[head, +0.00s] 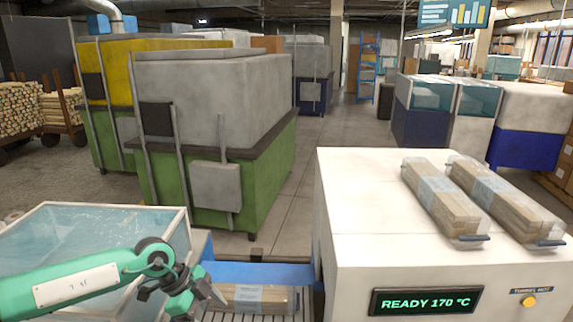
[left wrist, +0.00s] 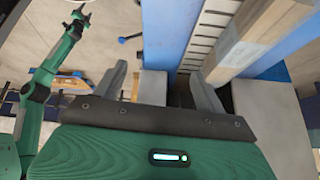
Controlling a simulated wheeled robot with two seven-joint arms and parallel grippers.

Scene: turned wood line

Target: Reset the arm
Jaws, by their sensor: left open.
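My left arm (head: 85,282) is green and comes in from the left in the head view. Its gripper (head: 205,300) is beside a wrapped wood bundle (head: 255,298) on the roller conveyor. In the left wrist view, the left gripper's fingers (left wrist: 161,92) stand wide apart with nothing held between them. A wood bundle (left wrist: 262,35) lies to the right of the fingers there, apart from them. Another green arm, seemingly my right one, shows at the left of that view, with its small gripper (left wrist: 78,17) at the top; its jaw state is unclear.
A white machine (head: 345,230) reading "READY 170 °C" stands right of the conveyor, with two wrapped bundles (head: 440,205) (head: 500,195) on top. A blue rail (head: 255,274) crosses behind the conveyor bundle. A clear-topped case (head: 110,222) stands close behind my left arm. Green-based machines (head: 215,180) stand beyond.

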